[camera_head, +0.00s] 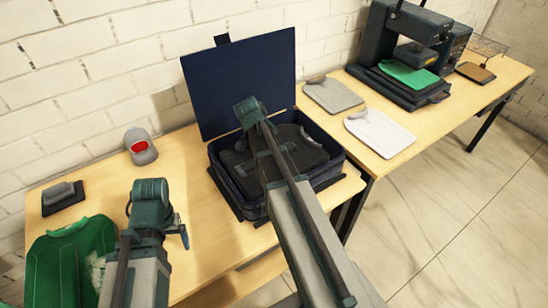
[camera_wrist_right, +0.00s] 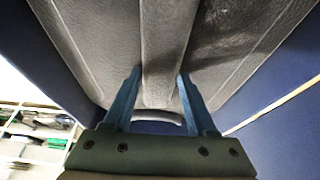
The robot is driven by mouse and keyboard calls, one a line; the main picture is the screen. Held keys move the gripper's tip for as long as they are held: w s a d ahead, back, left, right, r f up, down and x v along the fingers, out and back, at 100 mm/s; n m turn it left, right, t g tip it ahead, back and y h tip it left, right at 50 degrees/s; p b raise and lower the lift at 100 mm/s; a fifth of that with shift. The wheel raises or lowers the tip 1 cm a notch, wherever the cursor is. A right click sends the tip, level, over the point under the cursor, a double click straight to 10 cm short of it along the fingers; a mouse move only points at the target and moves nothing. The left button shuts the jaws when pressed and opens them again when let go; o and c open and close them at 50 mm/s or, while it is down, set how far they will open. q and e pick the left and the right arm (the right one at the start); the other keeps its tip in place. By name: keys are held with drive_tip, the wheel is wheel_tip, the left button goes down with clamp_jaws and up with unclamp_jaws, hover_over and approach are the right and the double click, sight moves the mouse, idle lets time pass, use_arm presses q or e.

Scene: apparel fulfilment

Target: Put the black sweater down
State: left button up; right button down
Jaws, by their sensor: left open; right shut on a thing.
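The black sweater (camera_head: 298,155) lies folded and flat within the open dark blue suitcase (camera_head: 334,172). It fills much of the right wrist view (camera_wrist_right: 215,45) as dark, creased fabric. My right gripper (camera_wrist_right: 159,85) is shut on a raised fold of the sweater, with one blue finger on each side of the fold. In the head view my right arm reaches over the suitcase and hides part of the sweater. Whether the sweater rests fully on the suitcase floor cannot be told. My left gripper (camera_head: 183,232) is open and empty over the table, left of the suitcase.
The suitcase lid (camera_head: 240,80) stands upright behind. A green garment (camera_head: 70,265), a dark block (camera_head: 62,195) and a grey-red cap (camera_head: 140,147) are at left. Grey (camera_head: 332,94) and white (camera_head: 380,132) folded garments and a heat press (camera_head: 405,50) stand on the right table.

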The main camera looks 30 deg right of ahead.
use_arm(q)
drive_tip(key=shift+f, duration=0.7)
use_arm(e)
drive_tip(key=shift+f, duration=0.7)
use_arm(q)
drive_tip(key=shift+b, duration=0.3)
drive_tip(key=shift+f, duration=0.2)
use_arm(e)
drive_tip(key=shift+f, duration=0.15)
use_arm(q)
drive_tip(key=shift+r, duration=0.1)
use_arm(e)
drive_tip(key=shift+c, duration=1)
unclamp_jaws()
use_arm(q)
drive_tip(key=shift+r, duration=0.1)
wheel_tip(320, 180, up, 11)
drive_tip(key=p, duration=1.1)
use_arm(e)
drive_tip(key=v, duration=1.2)
